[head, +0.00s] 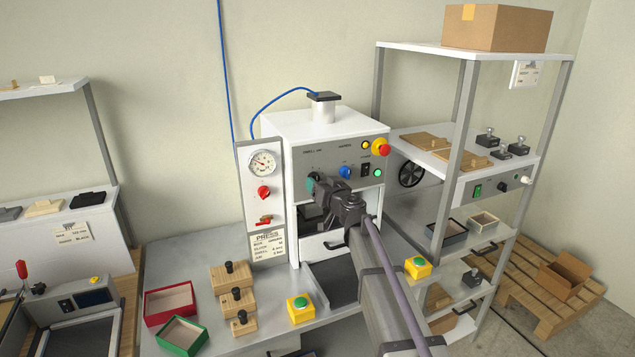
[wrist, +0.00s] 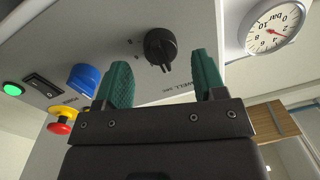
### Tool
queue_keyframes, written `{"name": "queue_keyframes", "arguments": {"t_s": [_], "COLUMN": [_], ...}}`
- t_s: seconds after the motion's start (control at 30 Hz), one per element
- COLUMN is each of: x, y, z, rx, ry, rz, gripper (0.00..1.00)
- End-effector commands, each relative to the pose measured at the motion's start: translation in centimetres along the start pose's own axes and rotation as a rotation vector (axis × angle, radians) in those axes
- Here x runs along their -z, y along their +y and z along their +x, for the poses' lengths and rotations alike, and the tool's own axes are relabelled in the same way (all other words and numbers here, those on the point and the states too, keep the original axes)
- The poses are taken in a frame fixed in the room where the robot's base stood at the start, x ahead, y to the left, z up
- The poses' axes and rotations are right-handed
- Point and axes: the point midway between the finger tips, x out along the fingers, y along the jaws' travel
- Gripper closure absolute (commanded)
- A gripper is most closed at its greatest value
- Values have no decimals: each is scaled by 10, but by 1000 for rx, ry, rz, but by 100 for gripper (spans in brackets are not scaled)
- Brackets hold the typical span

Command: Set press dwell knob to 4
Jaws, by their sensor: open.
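The press (head: 322,128) is a white cabinet with a grey front panel. The black dwell knob (wrist: 160,46) is on that panel, beside lettering partly covered by a finger. Its grip bar shows, but I cannot read its setting. My gripper (wrist: 163,68) has two green fingers, spread open, one on each side of the knob with gaps between; it holds nothing. In the head view my gripper (head: 315,184) is at the panel's left part, and it and my arm hide most of the knob.
A blue knob (head: 345,172), a black rocker switch (head: 365,170), a green button (head: 377,172) and a red emergency stop (head: 381,148) sit right of the dwell knob. A gauge panel (head: 262,195) with a red knob (head: 264,192) stands left. Wooden blocks (head: 236,300) are on the table.

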Motion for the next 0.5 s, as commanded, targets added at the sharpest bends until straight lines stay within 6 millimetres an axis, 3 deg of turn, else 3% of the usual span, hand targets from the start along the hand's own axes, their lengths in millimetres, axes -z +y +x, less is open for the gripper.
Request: {"name": "queue_keyframes", "arguments": {"t_s": [0.1,0.37,0.5], "x": [0,0,0], "y": [0,-1,-1], "z": [21,23,23], "rx": [2,1,1], "ry": [0,0,0], "rz": [0,0,0], "gripper": [36,36,49]}}
